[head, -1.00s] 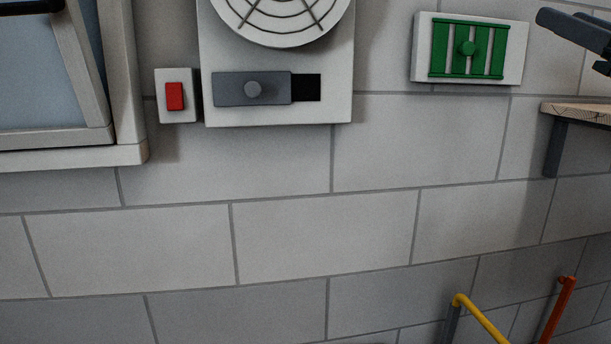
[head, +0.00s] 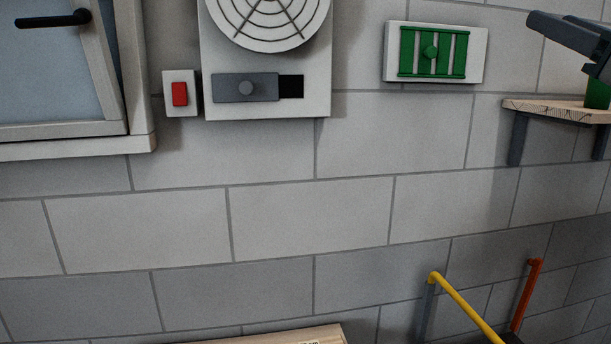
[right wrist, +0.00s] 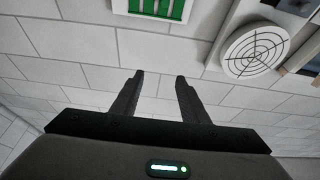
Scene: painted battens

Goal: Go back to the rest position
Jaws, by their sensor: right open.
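My right gripper (head: 572,45) shows at the upper right edge of the head view, in front of the wall above a wooden shelf. In the right wrist view its two dark fingers (right wrist: 160,85) stand apart with nothing between them. The gripper is open and empty, with the tiled wall beyond it. My left gripper is in neither view.
A window (head: 60,75) is left. A shelf (head: 560,110) holds a green object (head: 597,94). Yellow (head: 465,307) and orange (head: 527,295) bars stand below.

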